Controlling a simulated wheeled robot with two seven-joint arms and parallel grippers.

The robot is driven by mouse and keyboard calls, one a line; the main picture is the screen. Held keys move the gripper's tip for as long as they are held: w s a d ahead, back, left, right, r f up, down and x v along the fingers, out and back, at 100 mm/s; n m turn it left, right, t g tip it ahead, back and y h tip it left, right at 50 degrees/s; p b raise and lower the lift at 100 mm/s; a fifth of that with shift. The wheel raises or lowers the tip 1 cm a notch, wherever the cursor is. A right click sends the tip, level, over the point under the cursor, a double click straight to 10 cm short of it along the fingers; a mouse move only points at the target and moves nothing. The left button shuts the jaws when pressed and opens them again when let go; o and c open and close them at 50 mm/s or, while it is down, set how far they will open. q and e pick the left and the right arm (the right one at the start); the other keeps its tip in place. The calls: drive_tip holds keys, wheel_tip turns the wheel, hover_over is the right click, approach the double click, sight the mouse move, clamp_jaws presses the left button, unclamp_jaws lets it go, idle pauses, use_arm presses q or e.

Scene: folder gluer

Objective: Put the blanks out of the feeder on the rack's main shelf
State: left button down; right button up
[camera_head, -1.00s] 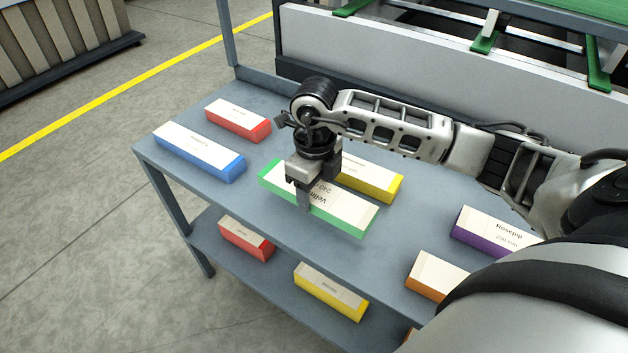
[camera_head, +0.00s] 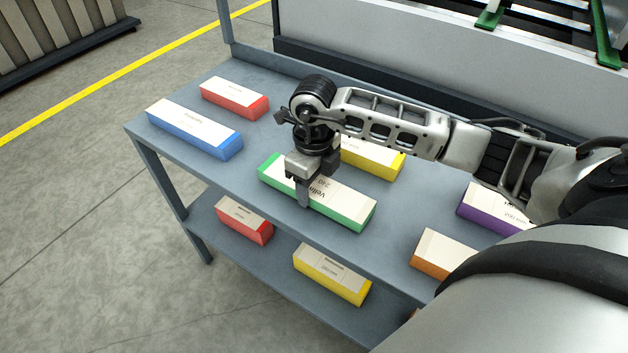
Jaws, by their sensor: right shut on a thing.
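My right gripper (camera_head: 304,185) is shut on the green blank bundle (camera_head: 345,207), gripping it across its width left of its middle, at the top shelf of the grey rack (camera_head: 262,215). I cannot tell whether the bundle touches the shelf. On the same shelf lie a red bundle (camera_head: 234,97), a blue bundle (camera_head: 195,129), a yellow bundle (camera_head: 374,160) partly behind my gripper, a purple bundle (camera_head: 490,208) and an orange bundle (camera_head: 440,252). My arm partly covers the last two. My left gripper is not in view.
The lower shelf (camera_head: 225,250) holds another red bundle (camera_head: 244,219) and another yellow bundle (camera_head: 331,273). A rack post (camera_head: 224,22) rises at the back left corner. A light machine panel (camera_head: 400,60) with green parts stands behind.

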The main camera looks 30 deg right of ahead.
drive_tip(key=shift+f+b, duration=0.35)
drive_tip(key=shift+f, duration=0.05)
drive_tip(key=o, duration=1.4)
drive_tip(key=shift+c, duration=0.2)
drive_tip(key=shift+r, duration=0.25)
wheel_tip(320, 180, up, 15)
drive_tip(key=shift+r, duration=0.2)
